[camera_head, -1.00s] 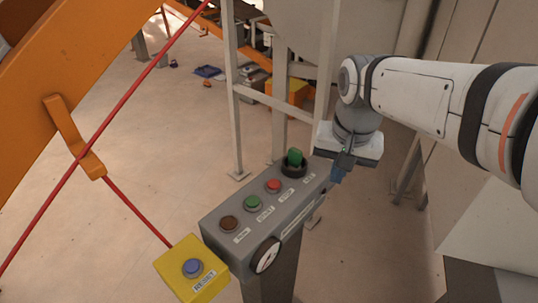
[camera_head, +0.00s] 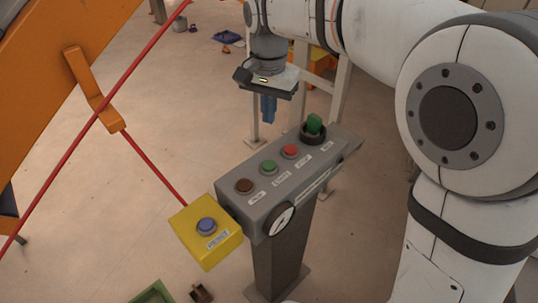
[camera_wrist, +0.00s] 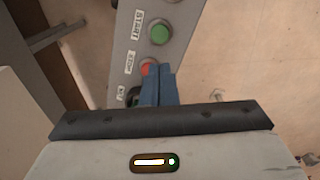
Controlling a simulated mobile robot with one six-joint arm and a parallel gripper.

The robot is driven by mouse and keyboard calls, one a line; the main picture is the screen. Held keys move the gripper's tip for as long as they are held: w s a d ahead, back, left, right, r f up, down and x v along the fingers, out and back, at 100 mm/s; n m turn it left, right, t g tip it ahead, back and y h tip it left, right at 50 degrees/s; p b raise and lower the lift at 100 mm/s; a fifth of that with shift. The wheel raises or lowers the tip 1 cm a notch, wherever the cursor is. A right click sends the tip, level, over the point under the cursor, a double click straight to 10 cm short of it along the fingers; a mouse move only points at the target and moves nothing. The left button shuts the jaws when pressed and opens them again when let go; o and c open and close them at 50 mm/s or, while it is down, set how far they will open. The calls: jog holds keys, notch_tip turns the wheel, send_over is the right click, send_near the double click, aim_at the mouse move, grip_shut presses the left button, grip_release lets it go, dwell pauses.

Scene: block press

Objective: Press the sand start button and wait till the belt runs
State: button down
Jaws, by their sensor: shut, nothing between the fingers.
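A green button (camera_head: 269,166) sits on the sloped top of a grey control box between a brown button (camera_head: 244,186) and a red button (camera_head: 290,151). In the wrist view the green button (camera_wrist: 160,34) has a label reading START, and the red button (camera_wrist: 149,67) is partly hidden by my fingers. My gripper (camera_head: 268,118) points down with its blue fingers shut and empty. It appears beyond the box's far edge in the head view, apart from the green button. The wrist view shows the fingertips (camera_wrist: 158,72) overlapping the red button.
A yellow box (camera_head: 205,247) with a blue button adjoins the left end. A red cord (camera_head: 152,165) runs beside the orange frame (camera_head: 40,60). A pale metal frame (camera_head: 343,95) stands behind.

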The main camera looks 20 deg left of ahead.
aim_at(269, 166)
notch_tip(269, 166, down, 14)
jog(key=shift+r+p, duration=0.1)
jog(key=shift+p, duration=0.95)
jog(key=shift+f+b, duration=0.65)
jog(key=shift+f, duration=0.1)
jog(key=shift+s+d+f, duration=0.15)
jog(key=shift+s+f, duration=0.1)
jog(key=shift+f, duration=0.25)
jog(key=shift+r, duration=0.1)
jog(key=shift+w+r, duration=0.1)
jog(key=shift+r, duration=0.25)
notch_tip(269, 166, up, 14)
jog(key=shift+w+p, duration=0.15)
jog(key=shift+p, duration=0.25)
